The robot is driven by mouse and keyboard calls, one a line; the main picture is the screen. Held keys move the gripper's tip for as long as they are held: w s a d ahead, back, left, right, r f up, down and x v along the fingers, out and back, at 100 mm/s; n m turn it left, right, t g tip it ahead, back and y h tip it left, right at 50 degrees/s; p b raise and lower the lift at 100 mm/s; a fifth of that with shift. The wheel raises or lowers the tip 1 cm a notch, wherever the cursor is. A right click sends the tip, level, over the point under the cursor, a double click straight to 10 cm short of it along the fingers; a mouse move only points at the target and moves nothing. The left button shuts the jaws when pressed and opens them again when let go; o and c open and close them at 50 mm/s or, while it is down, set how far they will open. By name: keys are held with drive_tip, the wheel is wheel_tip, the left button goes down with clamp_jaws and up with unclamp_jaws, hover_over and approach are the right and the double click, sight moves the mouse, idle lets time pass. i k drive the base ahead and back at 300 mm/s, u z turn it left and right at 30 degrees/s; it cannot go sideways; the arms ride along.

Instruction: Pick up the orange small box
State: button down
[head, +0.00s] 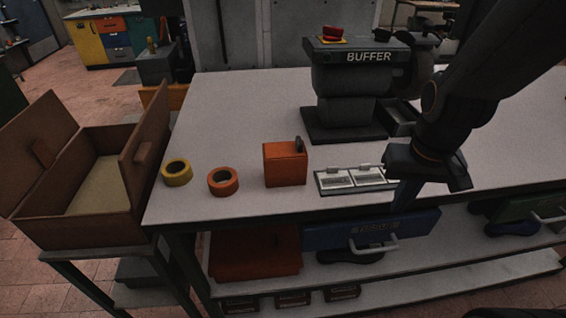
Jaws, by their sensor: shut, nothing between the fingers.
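The orange small box (285,164) stands upright on the white workbench, left of the bench's middle near its front edge. A small dark piece shows at its top right corner. My gripper (400,200) hangs at the front edge of the bench, to the right of the orange box and apart from it. Its fingers point down and look closed together, with nothing in them. My arm comes in from the upper right.
A yellow tape roll (177,172) and an orange tape roll (223,181) lie left of the box. A tray with two labelled plates (354,178) lies between box and gripper. The buffer machine (352,85) stands behind. An open cardboard box (85,215) is at left.

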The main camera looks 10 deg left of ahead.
sight(291, 172)
drive_tip(key=z, duration=0.05)
drive_tip(key=k, duration=1)
drive_tip(key=u, duration=0.85)
drive_tip(key=i, duration=1.15)
drive_tip(key=z, duration=0.35)
